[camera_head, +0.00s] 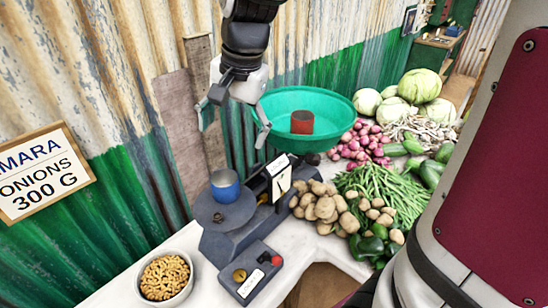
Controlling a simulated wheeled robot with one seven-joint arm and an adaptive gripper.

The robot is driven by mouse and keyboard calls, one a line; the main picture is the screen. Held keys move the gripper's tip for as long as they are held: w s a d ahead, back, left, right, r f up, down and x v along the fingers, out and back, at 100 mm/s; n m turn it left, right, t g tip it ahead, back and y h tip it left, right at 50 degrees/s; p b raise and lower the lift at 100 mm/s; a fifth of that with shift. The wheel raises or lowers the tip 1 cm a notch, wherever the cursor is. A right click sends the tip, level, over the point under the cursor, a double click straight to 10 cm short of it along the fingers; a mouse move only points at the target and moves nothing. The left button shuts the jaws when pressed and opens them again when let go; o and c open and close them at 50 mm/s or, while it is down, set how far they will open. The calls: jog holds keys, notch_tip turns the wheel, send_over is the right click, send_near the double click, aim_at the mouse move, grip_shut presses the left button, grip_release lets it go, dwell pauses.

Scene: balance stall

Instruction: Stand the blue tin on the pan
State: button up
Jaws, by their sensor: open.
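The blue tin (225,187) stands upright on the dark round plate (206,213) at the left end of the grey balance (236,244). My gripper (234,124) hangs above and behind the tin, apart from it, with its fingers spread and nothing between them. The wide green pan (345,101) is to the right of my gripper, at the balance's other end. A red-brown tin (302,122) sits in it. One finger is near the pan's left rim; I cannot tell whether they touch.
A bowl of peanuts (165,277) and a small box with a red button (251,273) stand in front. Potatoes (322,206), green beans (383,191), onions (362,142) and cabbages (420,86) crowd the right. A corrugated wall (130,130) stands behind.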

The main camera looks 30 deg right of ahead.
jog(key=s+r+n+t+h, duration=0.1)
jog(key=s+r+n+t, duration=0.2)
jog(key=s+n, duration=0.7)
jog(key=s, duration=0.7)
jog(key=shift+s+r, duration=0.15)
jog(key=shift+d, duration=0.15)
